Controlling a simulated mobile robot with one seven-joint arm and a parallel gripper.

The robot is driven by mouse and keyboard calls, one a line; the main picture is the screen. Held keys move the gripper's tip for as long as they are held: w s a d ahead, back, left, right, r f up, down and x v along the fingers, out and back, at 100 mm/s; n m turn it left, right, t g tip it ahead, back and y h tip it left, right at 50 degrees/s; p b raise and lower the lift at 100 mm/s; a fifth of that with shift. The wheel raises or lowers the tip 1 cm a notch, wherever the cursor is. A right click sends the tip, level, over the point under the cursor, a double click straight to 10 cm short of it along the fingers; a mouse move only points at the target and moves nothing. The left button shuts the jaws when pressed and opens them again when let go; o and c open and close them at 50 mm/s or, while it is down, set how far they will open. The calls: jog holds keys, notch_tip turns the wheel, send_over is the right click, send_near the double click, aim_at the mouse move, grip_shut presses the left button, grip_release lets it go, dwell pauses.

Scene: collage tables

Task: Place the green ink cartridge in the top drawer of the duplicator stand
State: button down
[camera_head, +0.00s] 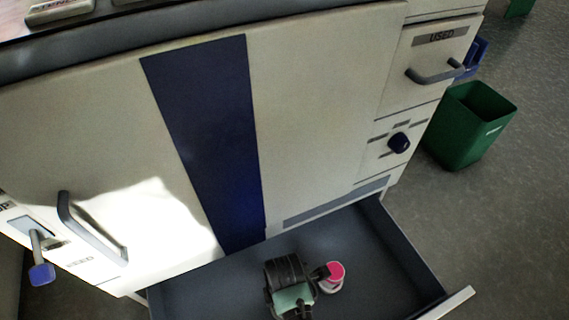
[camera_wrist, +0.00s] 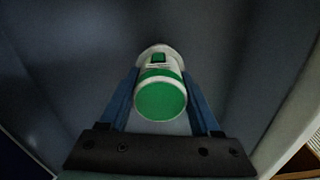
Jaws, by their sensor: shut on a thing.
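My gripper (camera_wrist: 160,76) is shut on the green ink cartridge (camera_wrist: 159,100), a white cylinder with a green round end and a small green patch. The green end faces the wrist camera, between the two blue fingers. In the head view my gripper (camera_head: 321,273) is over or inside the open drawer (camera_head: 383,262) of the duplicator stand, which is dark grey-blue inside. A white cylinder with a pink end (camera_head: 335,270) shows at the fingers there; I cannot tell whether it is the held cartridge. The cartridge's height above the drawer floor is unclear.
The pale cabinet front (camera_head: 320,110) with a dark blue stripe (camera_head: 212,140) stands behind the drawer. A green bin (camera_head: 470,125) stands on the floor beyond. The drawer's right part looks empty.

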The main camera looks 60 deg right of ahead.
notch_tip(320, 180, down, 2)
jog(key=shift+f+b, duration=0.1)
jog(key=shift+b, duration=0.25)
jog(key=shift+c, duration=0.5)
grip_release()
notch_tip(320, 180, up, 12)
jog(key=p, duration=0.6)
jog(key=shift+p, duration=0.35)
